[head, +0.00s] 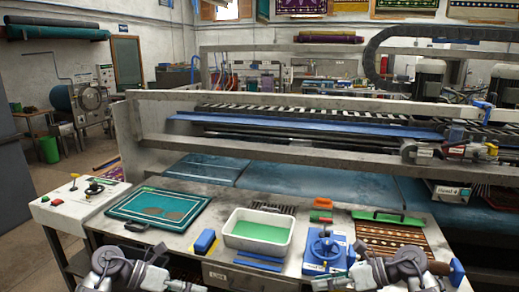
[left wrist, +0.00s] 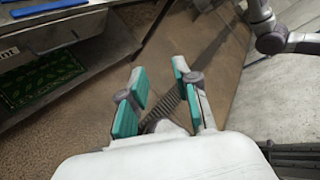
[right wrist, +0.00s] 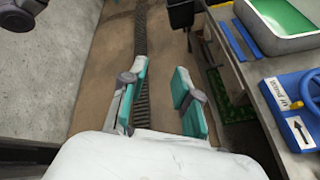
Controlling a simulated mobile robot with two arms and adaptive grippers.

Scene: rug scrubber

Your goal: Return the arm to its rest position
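My left arm (head: 125,270) and my right arm (head: 395,268) are folded low at the bottom edge of the head view, in front of the bench. In the left wrist view my left gripper (left wrist: 159,78) points down over the floor, its teal-padded fingers apart with nothing between them. In the right wrist view my right gripper (right wrist: 161,75) also hangs over the floor in front of the bench, fingers apart and empty. The fingertips cannot be made out clearly in the head view.
A white side table (head: 70,205) stands left. A large rug machine (head: 300,150) is behind. Floor below the grippers looks clear.

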